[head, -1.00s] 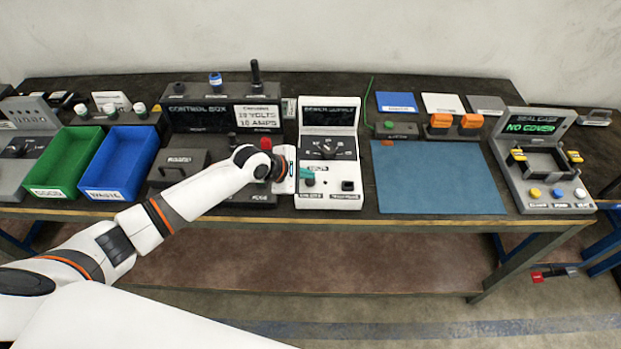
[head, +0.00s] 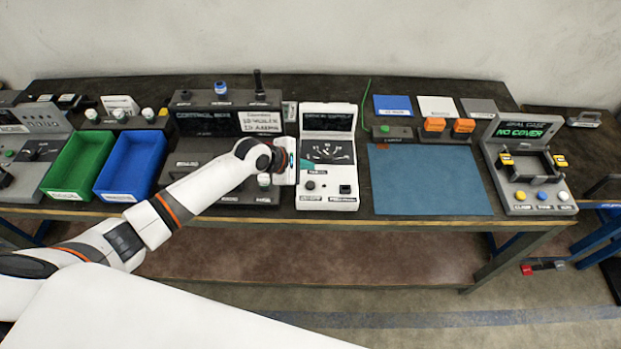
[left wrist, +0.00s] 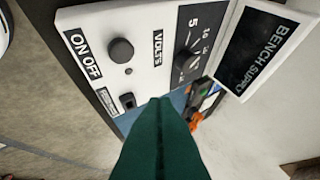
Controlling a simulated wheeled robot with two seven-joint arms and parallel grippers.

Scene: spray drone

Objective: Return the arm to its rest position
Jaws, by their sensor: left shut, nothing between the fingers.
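My left arm reaches in from the left in the head view. My left gripper (head: 307,165) is at the left side of the white bench supply (head: 327,203), in front of its dial face. Its green fingers also show in the left wrist view (left wrist: 160,102); they are together and hold nothing. In that view the bench supply (left wrist: 150,25) lies beyond the fingertips, with a round black knob (left wrist: 120,50) and a small black switch (left wrist: 128,101). I cannot tell the exact gap between fingertips and panel. My right gripper is in neither view.
The control box (head: 220,122) stands behind my left forearm. A green bin (head: 78,165) and a blue bin (head: 131,162) are to the left. A gauge stand reading NO COVER (head: 525,190) is farther right.

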